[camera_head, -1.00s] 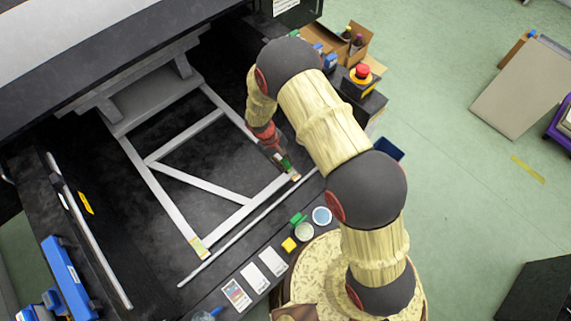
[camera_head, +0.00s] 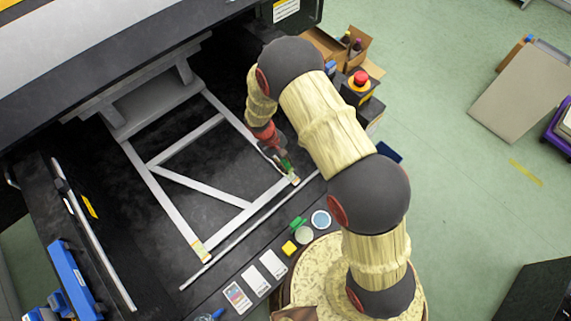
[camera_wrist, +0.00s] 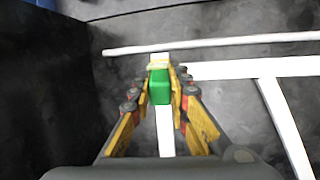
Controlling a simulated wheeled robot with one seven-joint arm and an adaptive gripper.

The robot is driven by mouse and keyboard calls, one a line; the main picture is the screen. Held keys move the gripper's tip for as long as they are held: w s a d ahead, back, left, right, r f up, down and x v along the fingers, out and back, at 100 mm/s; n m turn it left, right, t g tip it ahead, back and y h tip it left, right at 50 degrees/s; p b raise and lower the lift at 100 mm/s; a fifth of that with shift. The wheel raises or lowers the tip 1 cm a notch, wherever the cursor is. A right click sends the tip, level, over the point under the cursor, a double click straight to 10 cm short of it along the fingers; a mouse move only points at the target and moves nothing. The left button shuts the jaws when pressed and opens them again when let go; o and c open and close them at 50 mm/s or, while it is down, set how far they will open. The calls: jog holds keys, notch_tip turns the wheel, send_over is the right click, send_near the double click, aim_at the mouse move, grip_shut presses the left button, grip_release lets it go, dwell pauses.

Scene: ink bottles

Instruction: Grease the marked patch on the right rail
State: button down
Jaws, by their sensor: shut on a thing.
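My gripper (camera_head: 279,155) is shut on a brush with a green handle (camera_wrist: 160,87). The brush's pale bristle end (camera_wrist: 158,64) points away from the wrist, toward the near end of the right rail. The right rail (camera_head: 231,115) is a pale bar of the metal frame. It also runs beneath the brush in the wrist view (camera_wrist: 165,139). The marked patch on the right rail is small and largely covered by the brush tip, so I cannot tell whether the bristles touch it. A yellowish patch (camera_head: 201,249) shows on the left rail's near end.
A thin rod (camera_head: 237,241) lies in front of the frame. A red button box (camera_head: 361,82) stands right of my arm.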

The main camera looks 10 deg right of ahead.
dwell(0.6)
jog(key=shift+a+b+x, duration=0.2)
jog(key=shift+b+x, duration=0.5)
jog(key=shift+x, duration=0.45)
jog(key=shift+w, duration=0.15)
